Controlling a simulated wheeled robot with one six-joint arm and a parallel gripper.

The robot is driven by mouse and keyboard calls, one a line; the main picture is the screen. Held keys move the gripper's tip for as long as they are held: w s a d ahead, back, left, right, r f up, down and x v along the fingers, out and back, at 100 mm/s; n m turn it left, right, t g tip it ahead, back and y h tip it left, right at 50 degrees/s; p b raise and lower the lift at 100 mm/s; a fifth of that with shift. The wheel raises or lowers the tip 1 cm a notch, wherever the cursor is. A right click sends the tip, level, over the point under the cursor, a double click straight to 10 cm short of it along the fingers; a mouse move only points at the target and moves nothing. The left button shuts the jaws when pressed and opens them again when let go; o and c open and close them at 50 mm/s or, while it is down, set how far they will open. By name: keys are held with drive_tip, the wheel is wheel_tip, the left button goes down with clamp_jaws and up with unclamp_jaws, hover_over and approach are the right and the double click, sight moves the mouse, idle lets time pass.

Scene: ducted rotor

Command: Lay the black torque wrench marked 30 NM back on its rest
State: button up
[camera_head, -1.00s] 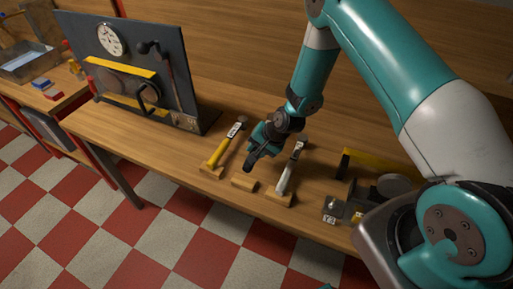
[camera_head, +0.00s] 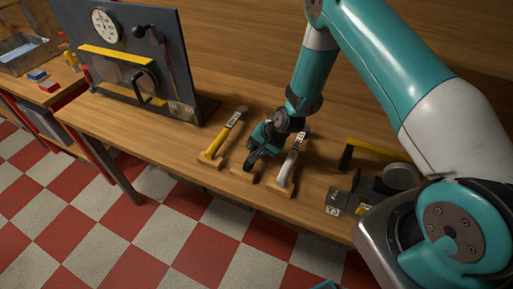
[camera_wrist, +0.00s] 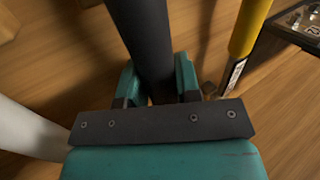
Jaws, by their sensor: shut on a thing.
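My gripper (camera_head: 270,138) is shut on the black torque wrench (camera_head: 250,160), above the middle of the bench. In the wrist view the dark handle (camera_wrist: 146,40) runs between the jaws (camera_wrist: 156,88). Its 30 NM marking cannot be read. The wrench's near end is at or just above a small bare-looking wooden rest block (camera_head: 242,173); I cannot tell whether they touch. The gripper hides the wrench's far part.
A yellow-handled wrench (camera_head: 216,147) lies on a block to the left, a white-handled one (camera_head: 288,168) on a block to the right, both close. A dark panel with a gauge (camera_head: 104,26) stands at back left. A yellow-and-black tool (camera_head: 380,153) and dark parts lie at right.

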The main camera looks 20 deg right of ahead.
drive_tip(key=shift+f, duration=0.3)
drive_tip(key=o, duration=1.1)
drive_tip(key=b+v, duration=0.3)
drive_tip(key=v, duration=1.4)
drive_tip(key=s+a+r+n+g, duration=0.2)
drive_tip(key=s+a+r+n, duration=0.55)
drive_tip(key=r, duration=0.45)
drive_tip(key=s+a+r+n, duration=0.1)
drive_tip(key=s+r+n, duration=0.1)
drive_tip(key=s, duration=0.2)
drive_tip(key=s+a+r+n+g, duration=0.1)
drive_tip(key=s+r+n, duration=0.1)
drive_tip(key=s, duration=0.3)
drive_tip(key=s+a+r+n+g, duration=0.1)
drive_tip(key=s+a+r+n, duration=0.1)
drive_tip(key=s+n, duration=0.2)
drive_tip(key=shift+s+r, duration=0.4)
drive_tip(key=shift+s, duration=0.3)
